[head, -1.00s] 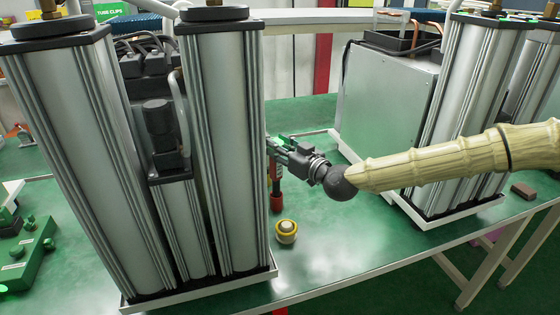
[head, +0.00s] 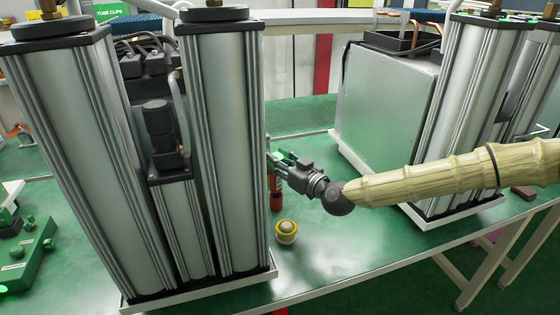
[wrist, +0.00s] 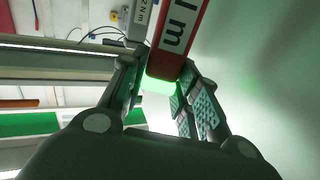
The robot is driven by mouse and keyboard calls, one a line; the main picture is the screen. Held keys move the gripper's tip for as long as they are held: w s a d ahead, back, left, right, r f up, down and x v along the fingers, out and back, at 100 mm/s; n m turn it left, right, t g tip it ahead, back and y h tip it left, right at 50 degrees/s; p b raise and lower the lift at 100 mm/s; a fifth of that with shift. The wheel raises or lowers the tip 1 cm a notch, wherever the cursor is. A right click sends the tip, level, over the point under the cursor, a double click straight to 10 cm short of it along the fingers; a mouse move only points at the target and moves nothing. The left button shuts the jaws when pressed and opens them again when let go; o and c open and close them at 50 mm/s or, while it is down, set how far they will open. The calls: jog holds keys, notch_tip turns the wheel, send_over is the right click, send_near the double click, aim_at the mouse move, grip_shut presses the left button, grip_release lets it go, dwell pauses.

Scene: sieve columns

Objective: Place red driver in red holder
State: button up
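My gripper (head: 276,158) is beside the right edge of the near metal column, just above an upright red piece (head: 276,201) on the green bench. I cannot tell whether that piece is the red driver or the red holder; its upper part is hidden behind the gripper. In the wrist view, a red body (wrist: 178,40) with an "N m" label reaches down to between the fingertips. A green glow shows at its lower end. The fingers are apart on either side of it. I cannot tell whether they grip it.
The near sieve column (head: 228,150) stands close left of the gripper. A grey metal box (head: 385,120) stands behind to the right. A grey labelled piece (wrist: 138,20) shows in the wrist view. Bench near the front is clear.

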jog(key=o, duration=0.4)
jog(key=shift+o, duration=0.2)
jog(key=shift+r, duration=0.1)
jog(key=v, duration=1.2)
jog(key=shift+b, duration=0.4)
